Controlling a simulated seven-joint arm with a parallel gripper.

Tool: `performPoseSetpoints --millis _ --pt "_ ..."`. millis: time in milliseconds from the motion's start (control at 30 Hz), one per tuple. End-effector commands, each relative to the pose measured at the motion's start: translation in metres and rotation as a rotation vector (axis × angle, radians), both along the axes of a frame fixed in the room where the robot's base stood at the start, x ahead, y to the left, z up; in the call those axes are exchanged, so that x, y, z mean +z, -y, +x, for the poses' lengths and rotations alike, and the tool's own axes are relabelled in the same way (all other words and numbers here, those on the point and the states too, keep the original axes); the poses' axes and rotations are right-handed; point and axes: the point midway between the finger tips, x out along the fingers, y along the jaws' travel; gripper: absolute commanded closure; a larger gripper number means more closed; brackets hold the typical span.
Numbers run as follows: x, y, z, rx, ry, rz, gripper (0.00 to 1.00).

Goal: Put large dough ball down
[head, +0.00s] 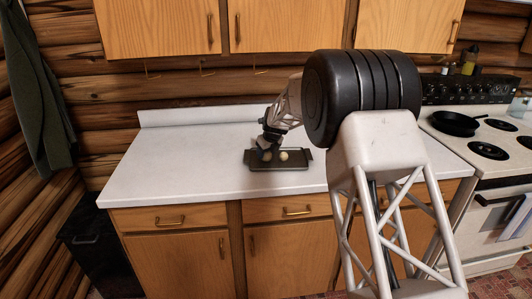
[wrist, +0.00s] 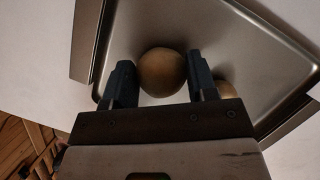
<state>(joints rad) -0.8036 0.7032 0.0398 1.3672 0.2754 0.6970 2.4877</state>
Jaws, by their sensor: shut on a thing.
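The large dough ball (wrist: 162,70), round and tan, sits between the two fingers of my gripper (wrist: 160,64) in the wrist view. My gripper is shut on it, over the dark metal tray (wrist: 258,52). I cannot tell whether the ball touches the tray floor. A second dough ball (wrist: 227,90) shows beside the right finger, partly hidden by it. In the head view my gripper (head: 267,146) is at the left part of the tray (head: 292,166), with the held ball (head: 267,156) below it and the other pale ball (head: 284,156) to its right.
The white countertop (head: 190,165) is clear to the left of the tray. A stove (head: 490,140) with a black pan (head: 455,123) stands at the right. Wooden upper cabinets (head: 285,25) with hooks below hang over the counter. A dark bin (head: 90,240) stands at the left.

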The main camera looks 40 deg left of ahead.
Motion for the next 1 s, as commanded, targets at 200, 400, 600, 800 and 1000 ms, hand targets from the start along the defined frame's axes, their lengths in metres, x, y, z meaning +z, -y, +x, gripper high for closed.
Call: performPoseSetpoints --millis 200,400,600,800,1000 --pt "-0.0001 0.0000 0.0000 0.000 0.000 0.000 0.76" --pt "-0.0027 -0.0001 0.0001 0.000 0.000 0.000 0.38" --pt "-0.0027 0.0000 0.0000 0.000 0.000 0.000 0.22" --pt "-0.0022 -0.0001 0.0000 0.000 0.000 0.000 0.22" --pt "0.0034 0.0011 -0.0003 0.000 0.000 0.000 0.22"
